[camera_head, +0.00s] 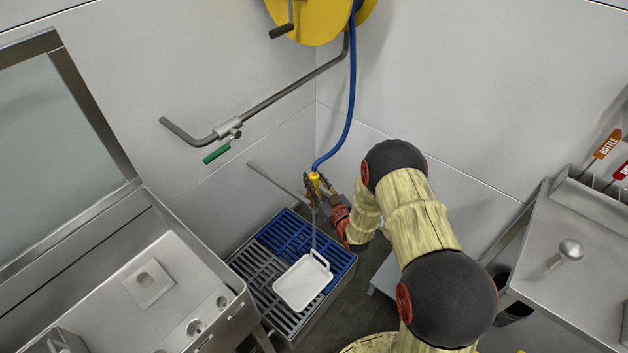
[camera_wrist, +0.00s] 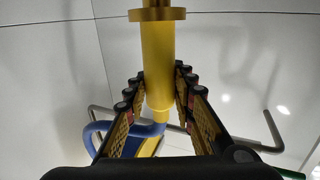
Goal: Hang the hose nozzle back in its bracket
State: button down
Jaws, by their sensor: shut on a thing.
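The yellow hose nozzle (camera_head: 315,178) is at the end of a blue hose (camera_head: 350,90) that hangs from the reel. In the wrist view the nozzle's yellow barrel (camera_wrist: 157,65) stands between the two fingers, with a brass-coloured collar at the top. My gripper (camera_head: 318,190) is shut on the nozzle, above the floor grate near the wall corner. It also shows in the wrist view (camera_wrist: 158,100). A thin grey line runs down from the nozzle toward the grate; I cannot tell if it is a lance or water. I cannot make out the bracket for certain.
A yellow reel (camera_head: 320,18) is on the wall above. A grey pipe (camera_head: 290,92) with a green-handled valve (camera_head: 217,153) runs along the left wall. A white tray (camera_head: 302,283) sits on the blue and grey grate (camera_head: 262,262). Steel benches stand left (camera_head: 180,275) and right (camera_head: 575,240).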

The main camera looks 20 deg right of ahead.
jog(key=shift+f+b, duration=0.25)
jog(key=shift+b, duration=0.05)
dwell(0.4)
jog(key=shift+f+b, duration=0.3)
jog(key=shift+f, duration=0.05)
jog(key=shift+f+b, duration=1.65)
jog(key=shift+f, duration=0.2)
jog(key=shift+f+b, duration=0.3)
jog(key=shift+f, duration=0.05)
jog(key=shift+f+b, duration=0.3)
dwell(0.4)
jog(key=c, duration=1.7)
grip_release()
jog(key=shift+c, duration=0.2)
jog(key=o, duration=0.3)
jog(key=shift+o, duration=0.2)
jog(key=shift+f, duration=0.1)
